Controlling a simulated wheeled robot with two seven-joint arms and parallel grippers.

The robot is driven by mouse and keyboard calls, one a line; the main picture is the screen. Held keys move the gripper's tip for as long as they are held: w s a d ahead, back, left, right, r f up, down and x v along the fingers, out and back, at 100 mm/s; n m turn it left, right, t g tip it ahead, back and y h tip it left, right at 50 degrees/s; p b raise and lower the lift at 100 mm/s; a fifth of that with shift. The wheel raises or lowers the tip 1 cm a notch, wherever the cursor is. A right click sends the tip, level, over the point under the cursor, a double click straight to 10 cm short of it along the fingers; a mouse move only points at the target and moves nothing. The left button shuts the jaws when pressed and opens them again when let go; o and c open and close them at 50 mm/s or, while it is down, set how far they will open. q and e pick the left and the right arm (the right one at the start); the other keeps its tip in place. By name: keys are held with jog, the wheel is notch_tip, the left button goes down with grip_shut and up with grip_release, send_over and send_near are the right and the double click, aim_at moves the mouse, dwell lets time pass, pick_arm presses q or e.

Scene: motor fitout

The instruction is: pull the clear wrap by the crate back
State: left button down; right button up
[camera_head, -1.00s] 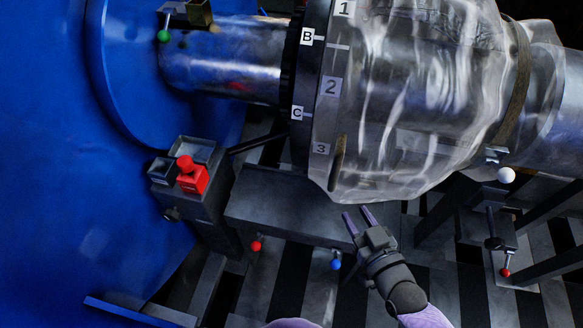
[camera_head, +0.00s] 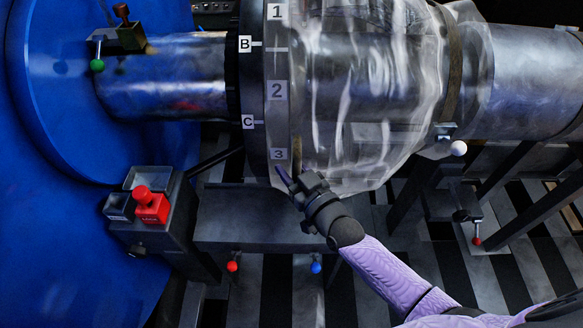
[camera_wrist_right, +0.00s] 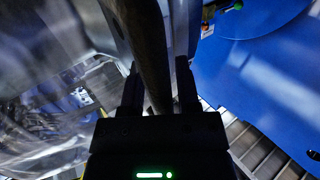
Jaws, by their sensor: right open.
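The clear wrap (camera_head: 372,110) is a wrinkled see-through cover over the grey motor body, from the numbered ring (camera_head: 277,60) to a brown band (camera_head: 453,65). It also shows in the right wrist view (camera_wrist_right: 50,60). My right gripper (camera_head: 285,178) is at the wrap's lower left edge, just under the label 3. In the right wrist view, its two fingers (camera_wrist_right: 160,65) stand apart on either side of a dark bar (camera_wrist_right: 150,35). Whether they touch it I cannot tell. My left gripper is out of view. I cannot make out a crate.
A blue disc and housing (camera_head: 60,230) fill the left. A grey box with a red lock knob (camera_head: 150,205) stands below the shaft. Red (camera_head: 232,266) and blue (camera_head: 316,267) ball knobs hang under the bench. A white ball knob (camera_head: 458,148) is at the wrap's right end.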

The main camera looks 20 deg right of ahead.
grip_shut()
dwell(1.3)
